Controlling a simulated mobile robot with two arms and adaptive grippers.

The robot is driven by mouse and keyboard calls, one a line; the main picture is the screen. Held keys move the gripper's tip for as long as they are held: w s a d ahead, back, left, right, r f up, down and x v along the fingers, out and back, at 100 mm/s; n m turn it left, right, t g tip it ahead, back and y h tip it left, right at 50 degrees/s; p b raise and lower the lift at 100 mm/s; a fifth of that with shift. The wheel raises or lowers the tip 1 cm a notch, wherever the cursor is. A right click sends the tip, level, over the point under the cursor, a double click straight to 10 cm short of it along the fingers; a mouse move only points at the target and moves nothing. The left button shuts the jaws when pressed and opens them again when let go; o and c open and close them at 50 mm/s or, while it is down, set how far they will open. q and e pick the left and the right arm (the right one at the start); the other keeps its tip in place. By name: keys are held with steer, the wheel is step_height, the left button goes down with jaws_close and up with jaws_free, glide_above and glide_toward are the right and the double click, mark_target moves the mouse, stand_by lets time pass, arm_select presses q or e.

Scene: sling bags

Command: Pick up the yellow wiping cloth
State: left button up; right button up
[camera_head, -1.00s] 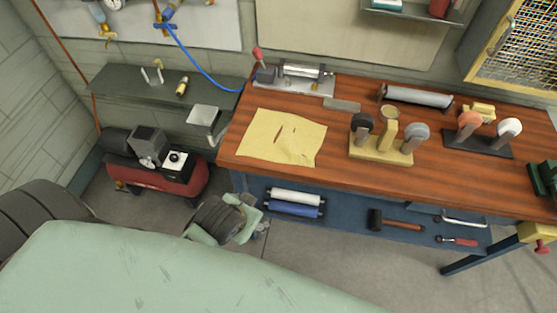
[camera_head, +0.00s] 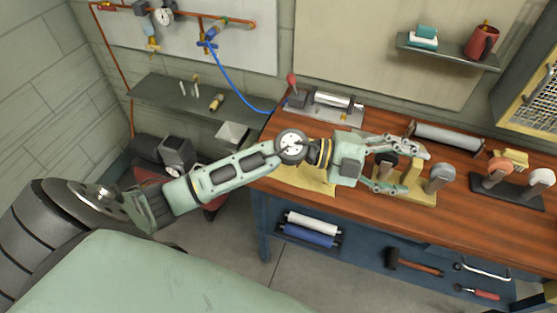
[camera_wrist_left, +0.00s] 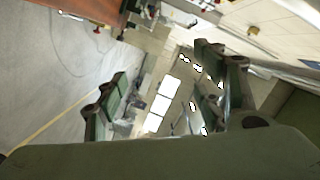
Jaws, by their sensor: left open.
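The yellow wiping cloth (camera_head: 308,181) lies flat on the left part of the wooden workbench (camera_head: 345,200). My left forearm and wrist cover much of it in the head view; a strip shows below the arm. My left gripper (camera_head: 408,168) is open and empty, to the right of the cloth. In the head view it overlaps the yellow-based tool stand (camera_head: 405,193); I cannot tell how high above it the fingers are. The open fingers also show in the left wrist view (camera_wrist_left: 165,90), where I cannot make out the cloth. My right gripper is not in view.
A grey-handled tool (camera_head: 440,178) stands on the stand's right end. A dark rack (camera_head: 512,190) with an orange and a white knob is farther right. A metal roller (camera_head: 447,136) and a lever press (camera_head: 325,107) line the bench's back.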

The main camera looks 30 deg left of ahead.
arm_select(q)
steer(key=a+f+m+g+y, duration=0.2)
steer(key=a+f+g+y, duration=0.3)
steer(key=f, duration=0.4)
steer(key=n+g+y, duration=0.2)
steer(key=n+y, duration=0.1)
steer(key=y, duration=0.7)
glide_above(278, 175)
step_height(278, 175, down, 5)
step_height(278, 175, down, 9)
steer(key=b, duration=0.7)
steer(key=shift+f, duration=0.2)
steer(key=shift+f, duration=0.2)
steer(key=shift+s+f, duration=0.2)
steer(key=shift+s, duration=0.1)
jaws_close()
steer(key=shift+w+r, duration=0.25)
steer(key=shift+r, duration=0.05)
